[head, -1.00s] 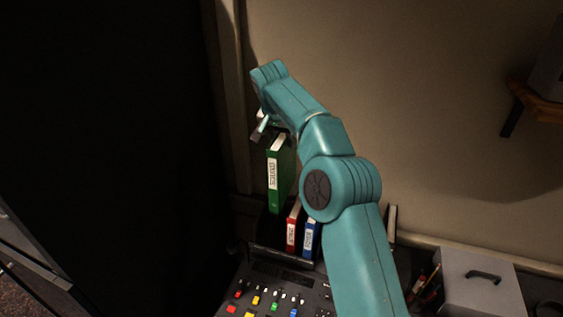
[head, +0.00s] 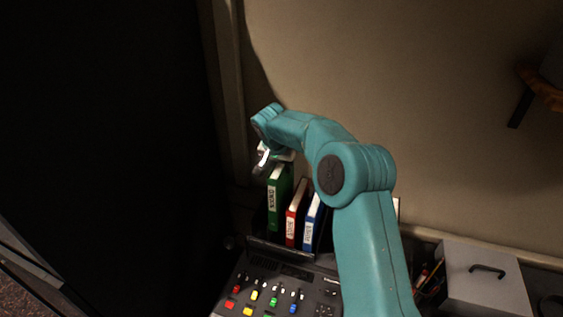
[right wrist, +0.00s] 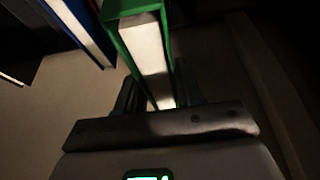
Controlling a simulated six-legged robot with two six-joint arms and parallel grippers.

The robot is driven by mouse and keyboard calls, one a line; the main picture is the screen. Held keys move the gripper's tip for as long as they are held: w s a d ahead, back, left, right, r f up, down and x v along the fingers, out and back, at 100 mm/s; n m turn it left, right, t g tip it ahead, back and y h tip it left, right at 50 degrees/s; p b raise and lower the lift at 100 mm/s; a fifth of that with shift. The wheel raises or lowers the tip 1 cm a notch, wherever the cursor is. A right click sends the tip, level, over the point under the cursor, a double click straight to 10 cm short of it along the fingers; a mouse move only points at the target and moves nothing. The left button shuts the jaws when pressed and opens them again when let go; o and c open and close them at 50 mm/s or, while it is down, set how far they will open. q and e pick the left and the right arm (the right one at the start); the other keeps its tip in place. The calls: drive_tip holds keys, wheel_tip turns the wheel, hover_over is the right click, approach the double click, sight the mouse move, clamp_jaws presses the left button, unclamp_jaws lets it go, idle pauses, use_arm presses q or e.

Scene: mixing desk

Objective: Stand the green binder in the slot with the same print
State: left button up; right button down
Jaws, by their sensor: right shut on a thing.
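The green binder (head: 274,205) stands upright at the left end of the row, with a white printed label on its spine too small to read. A red binder (head: 293,218) and a blue binder (head: 313,222) stand to its right. My right gripper (head: 271,164) is at the top of the green binder and shut on it. In the right wrist view the green binder (right wrist: 135,20) runs up from between the fingers (right wrist: 155,97). The slot's print and the binder's bottom are hidden or too small to tell. My left gripper is not in view.
A mixing desk (head: 265,283) with coloured knobs lies in front of the binders. A grey box (head: 487,278) with a handle stands at the right. A wall is behind, and a wall shelf (head: 540,88) juts out at upper right.

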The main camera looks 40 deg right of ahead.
wheel_tip(320, 180, down, 5)
drive_tip(key=shift+d+r+b, duration=0.1)
drive_tip(key=shift+b, duration=1.1)
wheel_tip(320, 180, down, 6)
drive_tip(key=b, duration=0.2)
drive_tip(key=shift+w+r+b, duration=0.1)
drive_tip(key=shift+w+b, duration=0.05)
drive_tip(key=shift+b, duration=0.15)
drive_tip(key=shift+w, duration=0.1)
